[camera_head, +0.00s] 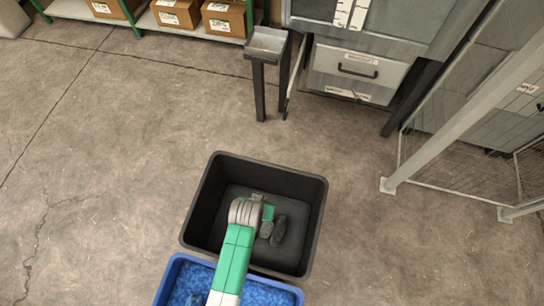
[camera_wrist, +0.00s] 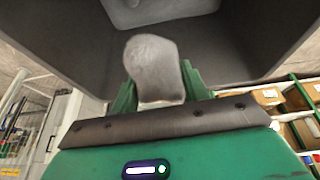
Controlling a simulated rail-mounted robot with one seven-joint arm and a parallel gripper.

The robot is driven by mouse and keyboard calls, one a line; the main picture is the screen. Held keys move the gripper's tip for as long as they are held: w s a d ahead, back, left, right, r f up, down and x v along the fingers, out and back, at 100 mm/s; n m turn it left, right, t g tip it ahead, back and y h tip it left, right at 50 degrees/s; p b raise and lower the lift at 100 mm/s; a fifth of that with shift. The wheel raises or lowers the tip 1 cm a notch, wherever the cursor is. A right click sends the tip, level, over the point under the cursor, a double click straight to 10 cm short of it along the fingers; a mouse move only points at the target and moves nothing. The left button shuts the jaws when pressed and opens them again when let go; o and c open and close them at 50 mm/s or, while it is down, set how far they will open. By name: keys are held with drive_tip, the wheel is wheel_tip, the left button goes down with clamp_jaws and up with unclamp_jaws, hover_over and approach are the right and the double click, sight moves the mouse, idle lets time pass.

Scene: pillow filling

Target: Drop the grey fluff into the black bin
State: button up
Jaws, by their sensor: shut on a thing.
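The black bin (camera_head: 317,215) stands open on the floor in the middle of the head view. Its dark inner wall also fills much of the wrist view (camera_wrist: 90,45). My gripper (camera_head: 268,222) is over the bin's opening, inside its rim as seen from above. In the wrist view its green fingers (camera_wrist: 158,88) are shut on the grey fluff (camera_wrist: 155,62), a soft rounded lump standing out beyond the fingertips. The fluff also shows small in the head view (camera_head: 266,230). A dark elongated patch lies beside it; I cannot tell whether it is shadow.
A blue bin (camera_head: 292,294) with blue filling stands against the near side of the black bin, under my arm. A grey stand (camera_head: 267,42) and a drawer cabinet (camera_head: 356,70) are at the back. Wire fencing (camera_head: 465,150) is at the right. The floor at the left is clear.

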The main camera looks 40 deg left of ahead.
wheel_tip(320, 180, down, 6)
drive_tip(key=b, duration=0.6)
drive_tip(key=o, duration=1)
drive_tip(key=shift+o, duration=0.2)
drive_tip(key=p+v, duration=0.3)
drive_tip(key=v, duration=0.5)
